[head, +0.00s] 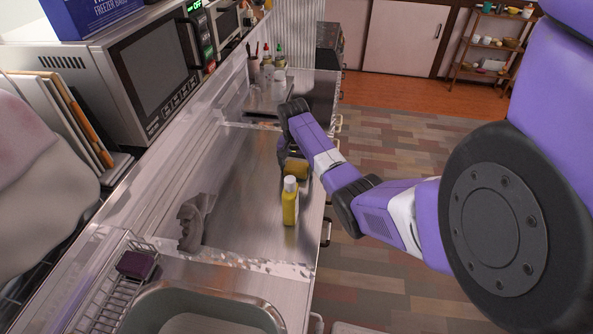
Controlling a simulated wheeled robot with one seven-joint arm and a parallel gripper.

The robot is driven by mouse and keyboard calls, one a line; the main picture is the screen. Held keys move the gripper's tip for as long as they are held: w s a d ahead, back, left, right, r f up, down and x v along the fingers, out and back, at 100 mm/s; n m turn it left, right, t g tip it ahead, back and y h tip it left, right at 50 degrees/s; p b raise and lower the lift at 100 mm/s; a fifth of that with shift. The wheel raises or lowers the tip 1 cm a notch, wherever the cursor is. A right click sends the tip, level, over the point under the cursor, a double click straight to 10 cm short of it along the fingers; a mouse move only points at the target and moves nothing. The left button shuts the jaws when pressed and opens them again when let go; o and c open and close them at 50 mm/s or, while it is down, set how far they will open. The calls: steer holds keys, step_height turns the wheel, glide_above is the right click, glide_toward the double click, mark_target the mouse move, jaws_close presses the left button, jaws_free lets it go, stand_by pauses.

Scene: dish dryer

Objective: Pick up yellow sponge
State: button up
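A yellow block that looks like the yellow sponge (298,169) lies on the steel counter (240,200), near its right edge and partly behind my arm. My gripper (284,152) points down at the sponge's far left side, mostly hidden by my arm. I cannot tell whether its fingers touch the sponge or whether they are open or shut.
A yellow bottle with a white cap (290,203) stands upright just in front of the sponge. A crumpled grey cloth (193,222) lies at the counter's left. The sink (200,306) and a wire rack (112,292) with a dark sponge (136,264) are nearer. The counter's middle is clear.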

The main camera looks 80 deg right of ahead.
mark_target(296, 166)
steer(key=c, duration=0.9)
steer(key=shift+r, duration=0.1)
steer(key=shift+r+p, duration=1.35)
steer(key=shift+r, duration=8.6)
